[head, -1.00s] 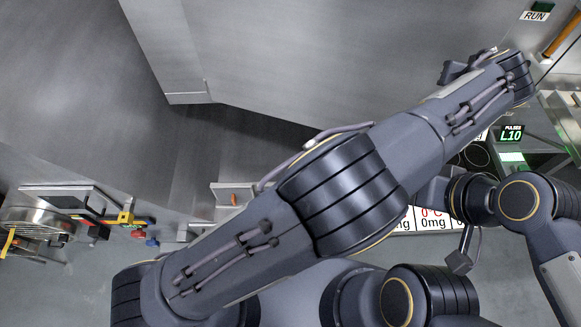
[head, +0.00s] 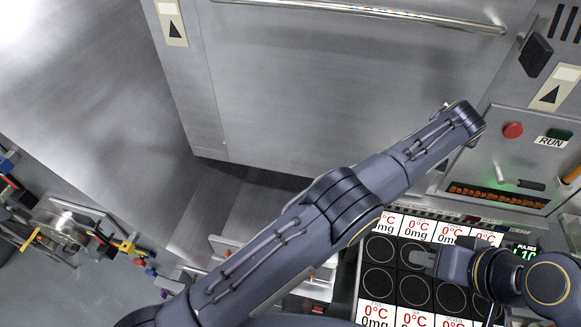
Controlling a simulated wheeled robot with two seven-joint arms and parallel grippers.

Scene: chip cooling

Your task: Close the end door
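A large brushed-steel door panel (head: 350,85) fills the top middle of the head view, with a long bar handle (head: 360,12) across its upper part. I take it for the end door. Its lower edge stands above a darker steel surface; whether it is fully shut I cannot tell. My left arm crosses in front of its lower right. The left gripper's fingers are hidden beyond the wrist. My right gripper (head: 424,260) is over the black grid of circles at the lower right, apart from the door. No object shows in it, but its finger gap is unclear.
A control panel (head: 490,150) with a red button (head: 513,130) stands right of the door. The black circle mat (head: 380,280) has white 0°C and 0mg labels. Tools and coloured clips (head: 125,247) lie at the left. Grey floor (head: 60,290) shows at lower left.

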